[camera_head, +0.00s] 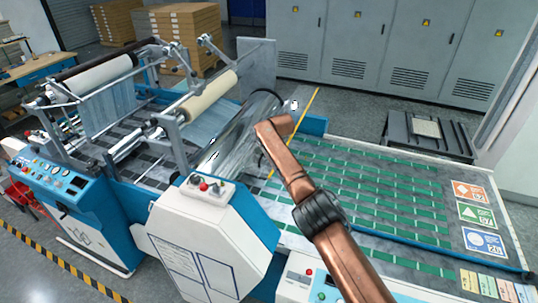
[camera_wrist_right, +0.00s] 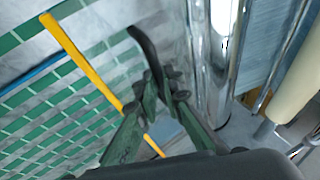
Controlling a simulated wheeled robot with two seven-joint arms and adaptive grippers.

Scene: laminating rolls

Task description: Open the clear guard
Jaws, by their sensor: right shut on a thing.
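The clear guard (camera_head: 236,138) is a see-through curved sheet with dark curved ends, across the laminating machine beside the steel rollers. My right arm reaches over the green-striped bed to its near right side. My right gripper (camera_wrist_right: 166,88) shows in the wrist view with its fingers together on a dark curved handle (camera_wrist_right: 145,46), which seems to belong to the guard. In the head view the fingers are mostly hidden below my wrist. How far the guard is tilted is hard to tell. My left gripper is in neither view.
A shiny roller (camera_wrist_right: 213,60) stands close beside the fingers in the wrist view. A white control housing (camera_head: 205,240) is in front of the guard. A cream film roll (camera_head: 208,96) lies behind it. The striped bed (camera_head: 400,205) is mostly clear; a blue hose crosses it.

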